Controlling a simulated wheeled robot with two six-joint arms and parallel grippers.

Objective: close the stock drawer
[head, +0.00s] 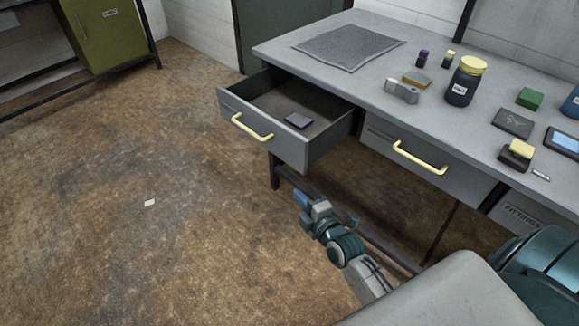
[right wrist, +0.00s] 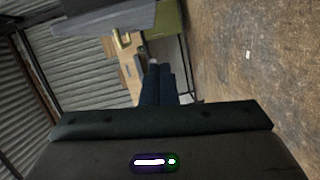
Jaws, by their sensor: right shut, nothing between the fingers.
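A grey drawer with a yellow handle (head: 252,127) stands pulled out of the workbench at its left end in the head view. Its front (head: 283,140) carries a small label that I cannot read, so I cannot confirm it is the stock drawer. A small dark box (head: 298,121) lies inside it. My right gripper (head: 303,199) is below and in front of the drawer, apart from it. Its fingers are shut and empty; they also show in the right wrist view (right wrist: 157,75). My left gripper is out of view.
A second drawer with a yellow handle (head: 419,158) sits closed to the right, and a third reads "FITTINGS" (head: 524,214). The benchtop (head: 300,45) holds a grey mat (head: 348,46), a jar (head: 465,82) and small items. The floor (head: 120,200) at left is mostly clear.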

